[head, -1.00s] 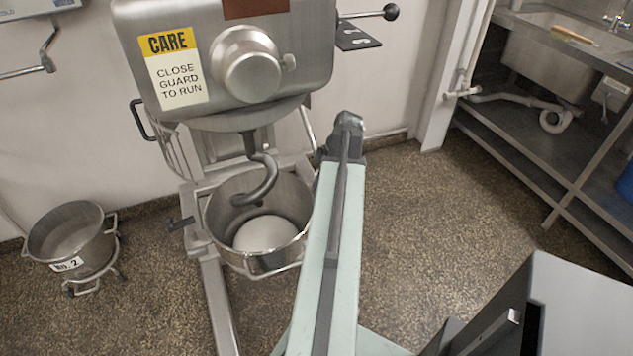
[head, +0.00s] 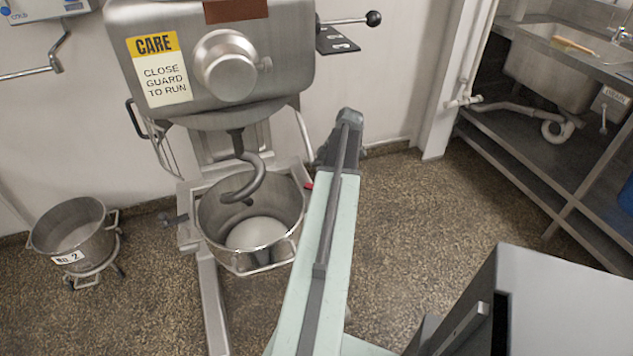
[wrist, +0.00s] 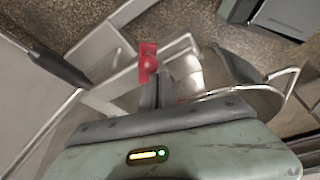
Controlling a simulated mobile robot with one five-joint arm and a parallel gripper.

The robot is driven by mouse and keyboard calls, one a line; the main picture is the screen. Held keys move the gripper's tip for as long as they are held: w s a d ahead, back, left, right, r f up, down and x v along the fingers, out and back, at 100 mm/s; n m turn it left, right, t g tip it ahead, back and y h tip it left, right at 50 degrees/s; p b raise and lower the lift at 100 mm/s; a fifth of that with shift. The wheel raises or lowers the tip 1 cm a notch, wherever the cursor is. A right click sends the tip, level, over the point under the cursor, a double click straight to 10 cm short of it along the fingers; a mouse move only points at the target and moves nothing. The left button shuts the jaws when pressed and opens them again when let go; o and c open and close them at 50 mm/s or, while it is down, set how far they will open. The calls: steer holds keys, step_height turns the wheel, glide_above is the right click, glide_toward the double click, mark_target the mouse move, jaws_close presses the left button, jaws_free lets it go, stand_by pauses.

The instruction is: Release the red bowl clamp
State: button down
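The red bowl clamp (wrist: 148,62) shows in the wrist view as a red lever with a round knob, just beyond my fingertips. In the head view a small red piece of it (head: 309,186) shows at the mixer bowl's right rim, partly behind my arm. My gripper (wrist: 158,80) has its dark fingers close together beside the clamp; I cannot tell whether they touch it. The fingers are hidden in the head view. The steel mixer bowl (head: 210,222) sits in its cradle under the dough hook (head: 245,185), with a pale mass of dough (head: 256,233) inside.
The mixer head (head: 215,60) with its CARE sign stands above the bowl. A second bowl marked No. 2 (head: 68,258) stands on a wheeled dolly at left. A steel sink bench (head: 545,160) is at right. Speckled floor between mixer and bench is clear.

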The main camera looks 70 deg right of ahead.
steer(key=shift+s+d, duration=0.15)
steer(key=shift+d, duration=1.4)
steer(key=d+r+p, duration=0.3)
steer(key=r+p, duration=0.6)
steer(key=shift+w+r, duration=0.3)
steer(key=shift+f, duration=0.1)
